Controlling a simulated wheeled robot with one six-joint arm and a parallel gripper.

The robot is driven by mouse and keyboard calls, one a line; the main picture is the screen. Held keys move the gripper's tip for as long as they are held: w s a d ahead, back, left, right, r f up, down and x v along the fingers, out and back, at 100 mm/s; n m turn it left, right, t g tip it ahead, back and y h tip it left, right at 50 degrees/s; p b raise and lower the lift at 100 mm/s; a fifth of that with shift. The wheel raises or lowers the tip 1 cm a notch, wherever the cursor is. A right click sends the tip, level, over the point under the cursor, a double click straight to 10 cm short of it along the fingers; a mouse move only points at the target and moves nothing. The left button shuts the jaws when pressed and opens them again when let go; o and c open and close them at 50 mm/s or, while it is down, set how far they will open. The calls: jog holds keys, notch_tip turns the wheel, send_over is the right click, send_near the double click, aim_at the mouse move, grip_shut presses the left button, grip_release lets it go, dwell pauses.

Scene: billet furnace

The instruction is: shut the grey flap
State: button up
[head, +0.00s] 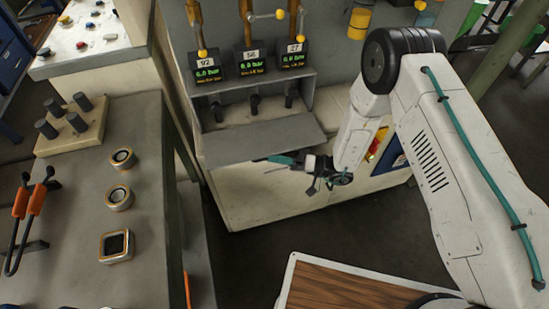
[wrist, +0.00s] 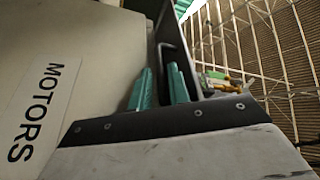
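The two teal fingers (wrist: 160,86) stand behind this strip, apart with a narrow gap and nothing visible held. The strip hides their lower parts.
Three levers with numbered displays (head: 249,62) stand above the recess. A "MOTORS" label (wrist: 45,110) is on a pale surface at the left of the wrist view. A grey console (head: 105,220) with knobs stands on the left. Dark floor (head: 245,260) lies clear in front.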

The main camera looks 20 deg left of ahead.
jog(key=shift+s+a+r, duration=0.1)
jog(key=shift+a, duration=0.35)
grip_shut()
jog(key=shift+r, duration=0.1)
